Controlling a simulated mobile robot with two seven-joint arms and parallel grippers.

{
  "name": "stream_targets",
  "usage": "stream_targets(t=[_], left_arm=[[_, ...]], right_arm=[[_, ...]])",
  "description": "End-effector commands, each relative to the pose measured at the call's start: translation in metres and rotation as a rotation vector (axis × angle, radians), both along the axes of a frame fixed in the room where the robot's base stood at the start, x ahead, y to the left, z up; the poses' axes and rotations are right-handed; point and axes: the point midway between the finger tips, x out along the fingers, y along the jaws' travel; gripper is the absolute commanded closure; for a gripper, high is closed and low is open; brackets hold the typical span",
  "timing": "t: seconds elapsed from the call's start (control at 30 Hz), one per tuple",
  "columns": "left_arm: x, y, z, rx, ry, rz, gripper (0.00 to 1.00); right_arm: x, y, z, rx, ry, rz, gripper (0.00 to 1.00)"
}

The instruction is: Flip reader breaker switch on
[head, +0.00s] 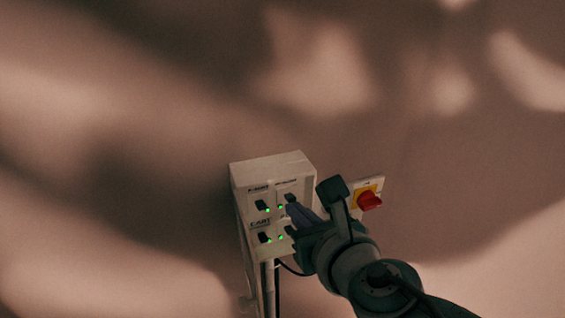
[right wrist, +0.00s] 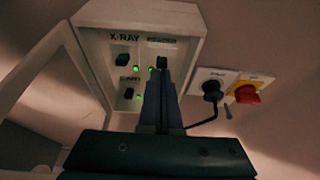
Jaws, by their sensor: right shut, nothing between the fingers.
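The pale breaker box (head: 272,167) is on the wall, and its front also shows in the right wrist view (right wrist: 185,22). The reader switch (right wrist: 162,62) is the dark upper right rocker, under a small label; it also shows in the head view (head: 290,197). A green light (right wrist: 151,69) glows just left of it. My right gripper (head: 292,210) is shut and empty, its fingertips (right wrist: 160,78) just below the reader switch. I cannot tell whether they touch it. The fingers hide the lower right switch in the wrist view. My left gripper is not in view.
The X-RAY switch (right wrist: 122,60) is at upper left, with another labelled switch (right wrist: 129,93) below it, both beside green lights. Right of the box are a black plug (right wrist: 212,86) with a cable and a red knob on yellow (right wrist: 246,95). The box's open door (right wrist: 40,72) stands left.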

Motion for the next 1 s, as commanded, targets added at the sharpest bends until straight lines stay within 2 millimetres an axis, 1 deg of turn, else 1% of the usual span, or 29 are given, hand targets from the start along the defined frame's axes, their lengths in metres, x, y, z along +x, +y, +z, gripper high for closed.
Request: stream_targets(t=[0.03,0.17,0.27,0.37,0.5,0.7,0.83,1.0], left_arm=[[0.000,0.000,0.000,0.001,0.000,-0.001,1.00],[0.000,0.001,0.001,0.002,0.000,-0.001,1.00],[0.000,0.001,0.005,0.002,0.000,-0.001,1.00],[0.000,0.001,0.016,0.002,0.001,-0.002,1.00],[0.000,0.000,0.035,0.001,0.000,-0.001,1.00],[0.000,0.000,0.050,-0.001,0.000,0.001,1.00],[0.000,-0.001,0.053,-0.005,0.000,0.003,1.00],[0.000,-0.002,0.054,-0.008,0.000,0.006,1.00]], right_arm=[[0.005,0.002,0.008,0.005,-0.018,-0.001,1.00],[0.006,0.002,0.010,0.006,-0.022,-0.001,1.00],[0.002,0.001,0.013,0.006,-0.022,-0.001,1.00],[-0.008,-0.002,0.019,0.003,-0.019,-0.002,1.00],[-0.035,-0.009,0.026,0.002,-0.011,-0.001,1.00],[-0.070,-0.018,0.034,0.001,-0.003,0.000,1.00],[-0.084,-0.022,0.036,0.000,-0.001,0.001,1.00],[-0.091,-0.024,0.036,0.000,0.000,0.000,1.00]])
